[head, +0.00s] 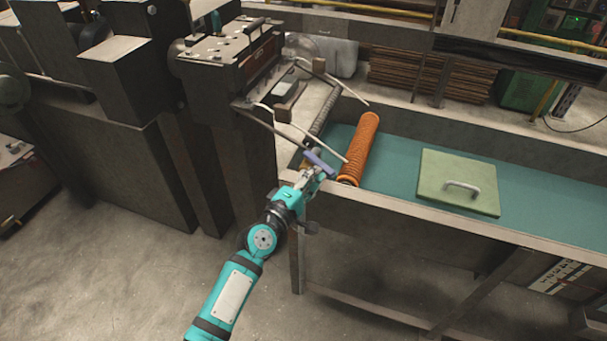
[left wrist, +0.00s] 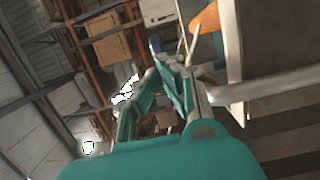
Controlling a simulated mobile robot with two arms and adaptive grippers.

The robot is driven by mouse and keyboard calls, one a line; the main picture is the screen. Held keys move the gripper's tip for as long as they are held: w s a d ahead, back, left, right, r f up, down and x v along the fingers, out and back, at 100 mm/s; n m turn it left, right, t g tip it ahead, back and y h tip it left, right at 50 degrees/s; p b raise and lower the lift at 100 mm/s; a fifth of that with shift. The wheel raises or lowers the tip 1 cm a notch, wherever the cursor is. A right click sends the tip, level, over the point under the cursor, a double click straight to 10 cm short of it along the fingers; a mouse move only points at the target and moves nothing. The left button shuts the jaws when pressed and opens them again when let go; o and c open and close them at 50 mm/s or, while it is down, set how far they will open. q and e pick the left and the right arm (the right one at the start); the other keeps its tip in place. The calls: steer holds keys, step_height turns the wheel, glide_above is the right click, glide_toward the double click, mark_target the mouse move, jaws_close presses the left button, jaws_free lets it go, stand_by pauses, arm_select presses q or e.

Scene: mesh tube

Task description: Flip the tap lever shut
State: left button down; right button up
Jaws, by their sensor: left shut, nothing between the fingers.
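A blue-purple tap lever (head: 319,162) shows at the left end of the green-topped bench, beside a small brass-coloured part (head: 304,163). My left gripper (head: 314,177) is right at the lever, just on the near side of it in the head view. Its fingers are shut with nothing between them. I cannot tell whether they touch the lever. In the left wrist view the shut fingers (left wrist: 172,68) point away from the camera, and a small blue piece (left wrist: 156,45) shows just beyond them. The tap body is mostly hidden. My right gripper is not in view.
An orange mesh tube (head: 361,147) lies on the bench right of the lever. Thin pale bent rods (head: 301,130) reach close above. A green plate with a handle (head: 458,181) lies further right. A large dark machine (head: 140,150) stands left. The bench's front edge (head: 420,212) is near my arm.

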mark_target(328, 171)
arm_select(q)
steer(key=shift+w+d, duration=0.3)
steer(key=shift+d, duration=0.6)
steer(key=shift+w+d, duration=0.45)
steer(key=shift+d, duration=0.25)
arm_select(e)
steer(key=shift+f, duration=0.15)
arm_select(q)
steer(key=shift+w+d, duration=0.1)
steer(key=shift+d, duration=0.05)
steer(key=shift+f, duration=0.1)
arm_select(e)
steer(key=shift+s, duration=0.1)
